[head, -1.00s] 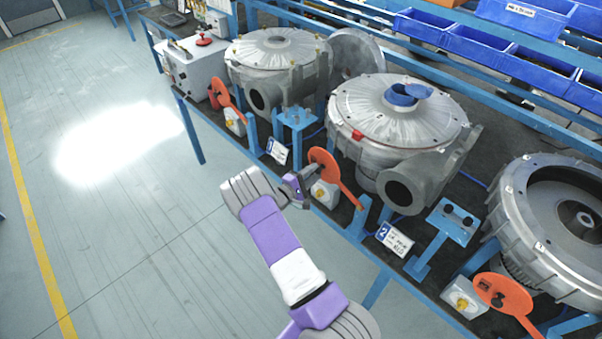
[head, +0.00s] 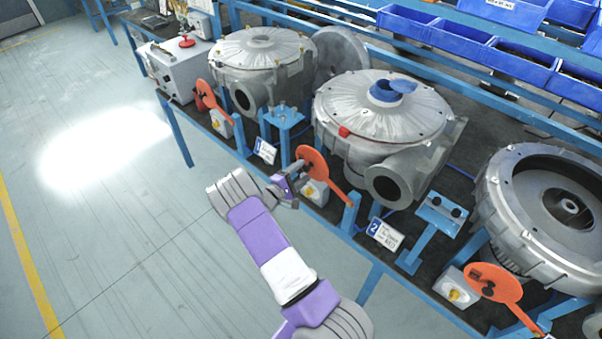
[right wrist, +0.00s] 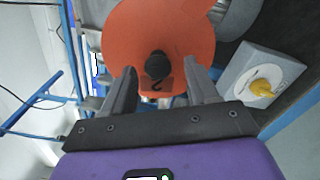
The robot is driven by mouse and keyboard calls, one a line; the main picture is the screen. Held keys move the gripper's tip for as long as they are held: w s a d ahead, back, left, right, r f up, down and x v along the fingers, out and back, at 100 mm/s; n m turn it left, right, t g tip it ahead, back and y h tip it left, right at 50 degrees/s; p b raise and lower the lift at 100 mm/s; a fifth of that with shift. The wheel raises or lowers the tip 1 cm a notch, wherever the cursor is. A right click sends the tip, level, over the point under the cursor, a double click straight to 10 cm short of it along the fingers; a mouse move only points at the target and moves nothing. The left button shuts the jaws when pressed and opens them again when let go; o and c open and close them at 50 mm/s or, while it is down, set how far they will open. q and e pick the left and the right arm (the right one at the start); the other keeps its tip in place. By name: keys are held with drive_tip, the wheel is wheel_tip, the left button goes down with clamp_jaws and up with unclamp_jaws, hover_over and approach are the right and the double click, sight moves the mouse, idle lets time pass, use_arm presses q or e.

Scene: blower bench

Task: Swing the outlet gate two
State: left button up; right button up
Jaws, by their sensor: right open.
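The outlet gate two is an orange disc with an arm (head: 312,162), standing in front of the middle blower's outlet side. In the right wrist view the orange disc (right wrist: 150,35) fills the upper middle, with a dark round knob (right wrist: 158,65) and a dark tag marked 2 below it. My right gripper (head: 294,186) is at the disc in the head view. In the right wrist view its two fingers (right wrist: 162,88) are apart, with the knob showing between and beyond them. I cannot tell whether they touch anything. My left gripper is not in view.
The middle blower (head: 380,115) stands behind the gate, with a number 2 card (head: 384,234) at the bench edge. Other orange gates stand left (head: 207,95) and right (head: 494,284). A white switch box with a yellow knob (right wrist: 262,80) is close by. The floor at left is clear.

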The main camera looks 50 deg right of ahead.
drive_tip(key=a, duration=0.7)
drive_tip(key=shift+w+b, duration=0.35)
drive_tip(key=shift+b, duration=0.1)
drive_tip(key=shift+a, duration=0.1)
